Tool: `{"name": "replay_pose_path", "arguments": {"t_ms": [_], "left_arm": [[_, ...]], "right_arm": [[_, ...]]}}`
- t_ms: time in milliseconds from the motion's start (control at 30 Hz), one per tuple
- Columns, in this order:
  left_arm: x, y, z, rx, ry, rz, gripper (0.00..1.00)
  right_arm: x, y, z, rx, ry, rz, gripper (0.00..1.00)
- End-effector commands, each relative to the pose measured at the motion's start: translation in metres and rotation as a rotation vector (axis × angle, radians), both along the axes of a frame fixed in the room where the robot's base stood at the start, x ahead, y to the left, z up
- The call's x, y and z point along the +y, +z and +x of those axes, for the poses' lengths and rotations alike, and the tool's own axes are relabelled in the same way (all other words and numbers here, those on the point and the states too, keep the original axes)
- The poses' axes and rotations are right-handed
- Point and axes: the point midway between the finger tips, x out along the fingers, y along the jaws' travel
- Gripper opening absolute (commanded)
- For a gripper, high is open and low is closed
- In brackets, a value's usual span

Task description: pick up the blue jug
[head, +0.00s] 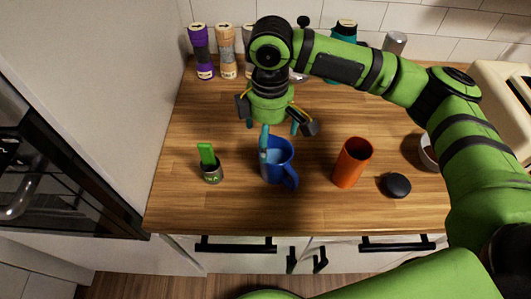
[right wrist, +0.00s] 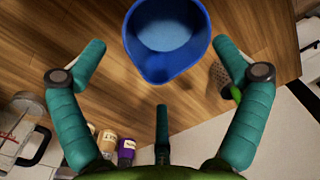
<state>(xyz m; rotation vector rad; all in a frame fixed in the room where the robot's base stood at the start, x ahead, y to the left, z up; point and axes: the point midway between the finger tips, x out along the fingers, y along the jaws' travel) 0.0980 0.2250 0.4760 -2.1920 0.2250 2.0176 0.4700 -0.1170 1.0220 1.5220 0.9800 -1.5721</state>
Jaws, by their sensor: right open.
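The blue jug (head: 284,172) stands upright on the wooden counter, left of an orange cup. Its handle points toward the front of the counter. My right gripper (head: 270,130) is open and empty, just above and behind the jug, with one teal finger overlapping the jug's rim in the head view. In the right wrist view, the jug (right wrist: 167,38) shows at the top centre, its open mouth toward the camera and its pointed lip nearest. The open teal fingers (right wrist: 162,70) spread to either side of it; I see no grip on it. My left gripper is not in view.
The orange cup (head: 350,165) and a black round lid (head: 395,185) are right of the jug. A small grey cup (head: 212,173) with a green item stands left. Grinders (head: 200,52) line the back wall. The counter's front edge (head: 300,232) is clear.

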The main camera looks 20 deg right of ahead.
Motion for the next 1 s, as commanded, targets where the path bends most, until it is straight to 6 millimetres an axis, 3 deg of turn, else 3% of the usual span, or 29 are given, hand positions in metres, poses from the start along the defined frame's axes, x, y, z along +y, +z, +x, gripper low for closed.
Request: {"name": "replay_pose_path", "arguments": {"t_ms": [100, 167, 267, 400, 500, 567, 767, 867, 900, 933, 1000], "left_arm": [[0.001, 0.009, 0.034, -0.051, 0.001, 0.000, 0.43], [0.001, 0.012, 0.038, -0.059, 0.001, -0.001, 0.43], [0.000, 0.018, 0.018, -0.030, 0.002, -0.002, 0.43], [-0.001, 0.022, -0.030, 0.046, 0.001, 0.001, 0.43], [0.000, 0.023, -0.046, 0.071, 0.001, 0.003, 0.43], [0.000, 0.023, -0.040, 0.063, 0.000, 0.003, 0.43], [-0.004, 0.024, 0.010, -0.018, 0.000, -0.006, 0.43], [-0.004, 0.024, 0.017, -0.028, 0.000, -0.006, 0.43], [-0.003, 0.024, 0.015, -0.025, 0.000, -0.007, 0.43], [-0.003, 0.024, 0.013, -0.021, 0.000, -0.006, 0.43], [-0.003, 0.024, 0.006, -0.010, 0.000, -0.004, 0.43]], "right_arm": [[-0.001, -0.010, -0.002, 0.004, -0.002, -0.002, 0.98], [-0.002, -0.016, -0.003, 0.005, -0.002, -0.002, 0.98], [-0.005, -0.029, -0.006, 0.007, -0.001, -0.005, 0.98], [-0.007, -0.054, -0.009, 0.008, -0.003, -0.010, 0.98], [-0.006, -0.063, -0.009, 0.005, -0.002, -0.006, 0.98], [-0.006, -0.065, -0.009, 0.004, -0.001, -0.006, 0.98], [-0.005, -0.065, -0.008, 0.002, 0.000, -0.004, 0.98], [-0.005, -0.065, -0.008, 0.001, 0.001, -0.003, 0.62], [-0.005, -0.065, -0.008, 0.001, 0.001, -0.003, 0.46], [-0.005, -0.065, -0.008, 0.001, 0.001, -0.003, 0.37], [-0.004, -0.065, -0.008, 0.001, 0.001, -0.002, 0.37]]}}
